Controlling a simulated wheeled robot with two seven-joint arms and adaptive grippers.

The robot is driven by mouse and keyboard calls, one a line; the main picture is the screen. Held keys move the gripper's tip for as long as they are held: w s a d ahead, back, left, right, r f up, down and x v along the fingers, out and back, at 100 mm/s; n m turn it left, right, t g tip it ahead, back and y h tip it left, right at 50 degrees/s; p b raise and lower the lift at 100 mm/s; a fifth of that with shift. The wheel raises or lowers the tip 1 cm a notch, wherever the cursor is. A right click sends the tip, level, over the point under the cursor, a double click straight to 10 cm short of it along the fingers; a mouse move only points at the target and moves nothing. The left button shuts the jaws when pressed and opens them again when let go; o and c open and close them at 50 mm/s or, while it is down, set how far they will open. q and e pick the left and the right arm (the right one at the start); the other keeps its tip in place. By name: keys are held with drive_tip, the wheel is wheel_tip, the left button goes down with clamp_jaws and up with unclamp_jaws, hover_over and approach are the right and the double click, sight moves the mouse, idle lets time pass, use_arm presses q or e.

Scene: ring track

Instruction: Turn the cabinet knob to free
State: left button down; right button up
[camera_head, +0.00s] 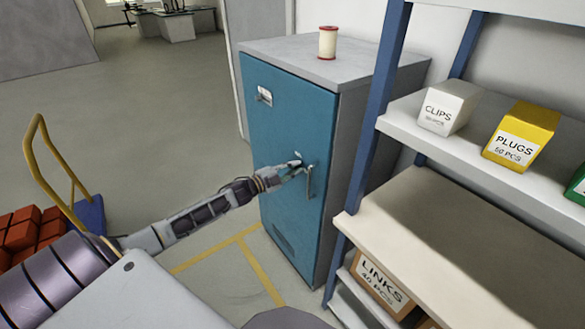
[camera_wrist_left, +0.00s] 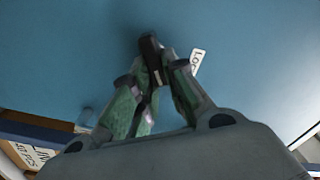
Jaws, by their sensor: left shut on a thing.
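The cabinet (camera_head: 290,115) has a blue door and a grey body, and its door looks closed. My left gripper (camera_head: 301,168) reaches in from the left to the door's right side. In the left wrist view, my left gripper (camera_wrist_left: 155,75) is shut on the dark cabinet knob (camera_wrist_left: 151,48), in front of the blue door (camera_wrist_left: 70,50). A small white label (camera_wrist_left: 197,62) shows beside the knob, partly hidden by a finger; only "Lo" reads. A grey handle (camera_head: 310,182) is just right of the gripper. My right gripper is not in view.
A spool (camera_head: 327,43) stands on the cabinet top. A blue-post shelf (camera_head: 480,135) with boxes of clips (camera_head: 447,108) and plugs (camera_head: 520,137) stands close at right. A yellow-handled cart (camera_head: 40,135) with red blocks is at left. Floor left of the cabinet is clear.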

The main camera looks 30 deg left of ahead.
use_arm(q)
drive_tip(key=m+b, duration=0.1)
drive_tip(key=m, duration=0.2)
drive_tip(key=f+m+b, duration=0.1)
drive_tip(key=m, duration=0.2)
drive_tip(key=shift+s+d, duration=0.1)
drive_tip(key=shift+d, duration=0.05)
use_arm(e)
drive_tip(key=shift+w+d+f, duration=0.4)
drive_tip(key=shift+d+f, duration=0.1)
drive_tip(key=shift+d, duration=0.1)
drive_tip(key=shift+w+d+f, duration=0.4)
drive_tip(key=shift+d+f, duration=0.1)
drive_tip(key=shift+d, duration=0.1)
use_arm(q)
drive_tip(key=shift+f, duration=0.1)
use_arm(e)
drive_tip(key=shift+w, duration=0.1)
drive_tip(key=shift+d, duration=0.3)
use_arm(q)
drive_tip(key=c, duration=1.5)
unclamp_jaws()
drive_tip(key=shift+o, duration=0.3)
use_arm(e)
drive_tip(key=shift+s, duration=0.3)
